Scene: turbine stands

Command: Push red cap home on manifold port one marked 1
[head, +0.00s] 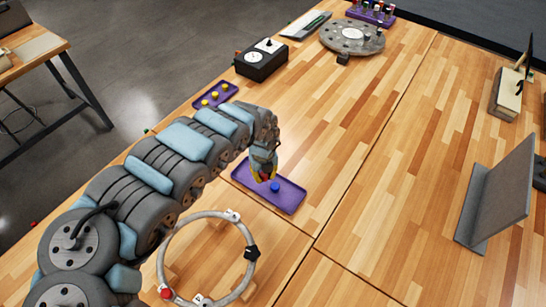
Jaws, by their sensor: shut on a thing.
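My gripper (264,173), with yellowish fingertips, is low over a small purple tray (296,199). A bit of red, the red cap (265,176), shows between the fingers, mostly hidden by them. A blue cap (275,187) sits in the tray just beside the fingertips. The grey ring manifold (170,246) stands on the table in front of the tray, partly behind my arm. It carries a white port at top right, a black block (251,253) at right, a white marked port (198,299) and a red piece (166,293) at lower left. The number 1 cannot be read.
A second purple tray (207,103) with yellow caps lies behind my arm. A black box with dials (262,60) and a round grey flange (335,37) stand farther back. A grey upright plate (500,195) is at right. The middle right of the table is clear.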

